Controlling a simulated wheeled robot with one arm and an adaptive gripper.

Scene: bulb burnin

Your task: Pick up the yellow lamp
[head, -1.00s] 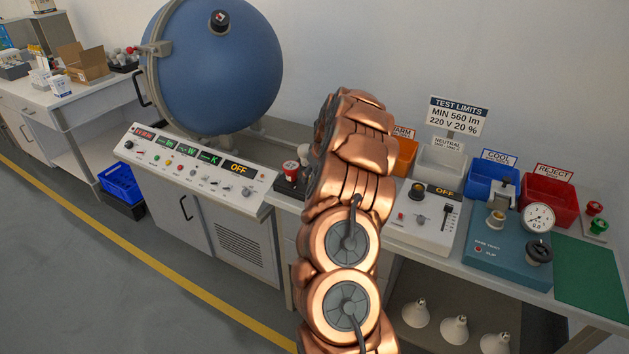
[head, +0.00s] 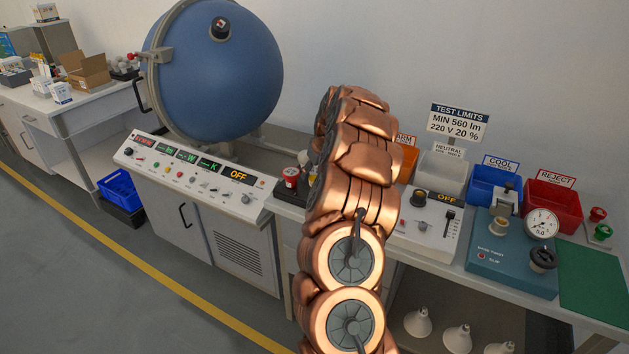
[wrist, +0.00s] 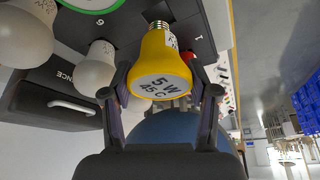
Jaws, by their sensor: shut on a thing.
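The yellow lamp (wrist: 165,72) is in the wrist view, its flat face marked "5 W" turned toward the camera. Its metal screw base shows at the top of the picture, against or close to a black numbered rack (wrist: 125,18). My gripper (wrist: 161,92) has one finger on each side of the lamp and is shut on it.
White bulbs (wrist: 97,68) are beside the lamp in the wrist view. In the head view, a control panel (head: 188,172) and blue sphere (head: 215,70) stand left of my arm. A teal test fixture (head: 513,262) and coloured bins are to its right.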

